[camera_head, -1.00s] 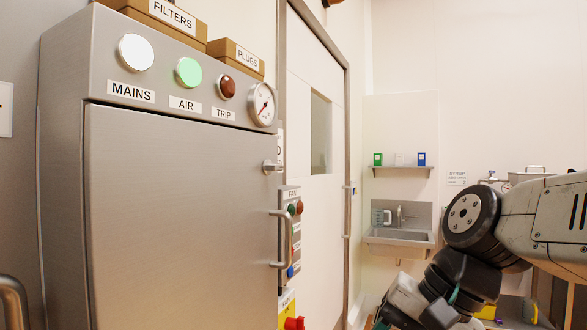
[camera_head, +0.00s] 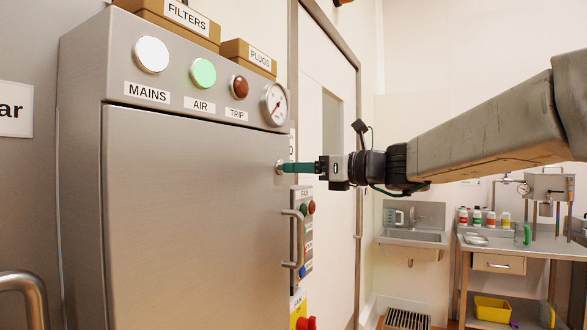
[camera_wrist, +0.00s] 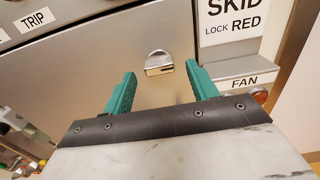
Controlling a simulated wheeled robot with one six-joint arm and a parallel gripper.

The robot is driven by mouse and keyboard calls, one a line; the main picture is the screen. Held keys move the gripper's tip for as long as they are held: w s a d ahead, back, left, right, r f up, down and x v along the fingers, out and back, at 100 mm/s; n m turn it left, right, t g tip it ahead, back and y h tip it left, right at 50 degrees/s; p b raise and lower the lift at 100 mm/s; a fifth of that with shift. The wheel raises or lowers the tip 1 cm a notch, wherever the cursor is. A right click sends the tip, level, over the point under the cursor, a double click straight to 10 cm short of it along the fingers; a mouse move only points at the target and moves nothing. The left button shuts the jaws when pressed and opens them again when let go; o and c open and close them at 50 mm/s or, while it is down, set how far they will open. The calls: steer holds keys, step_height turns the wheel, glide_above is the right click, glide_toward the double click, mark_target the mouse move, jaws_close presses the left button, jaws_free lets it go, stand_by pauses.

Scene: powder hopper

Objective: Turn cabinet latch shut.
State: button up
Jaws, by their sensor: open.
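The grey metal cabinet (camera_head: 190,210) fills the left of the head view, its door flat against the frame. The cabinet latch is a small silver knob (camera_wrist: 159,63) on the door near its upper right edge. In the head view the latch (camera_head: 279,168) is partly hidden by my fingertips. My gripper (camera_head: 290,168) points left at the door. In the wrist view its green fingers (camera_wrist: 161,83) are spread apart, one on each side below the latch, with nothing between them. I cannot tell whether a fingertip touches the door.
A vertical door handle (camera_head: 293,238) stands out just below my gripper. A fan control box (camera_head: 307,215) and red knob (camera_head: 306,323) are beside the cabinet. Boxes (camera_head: 175,20) sit on top. A sink (camera_head: 410,238) and bench (camera_head: 500,243) stand at the back right.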

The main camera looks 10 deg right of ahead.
steer(key=shift+x, duration=1.2)
steer(key=c, duration=1)
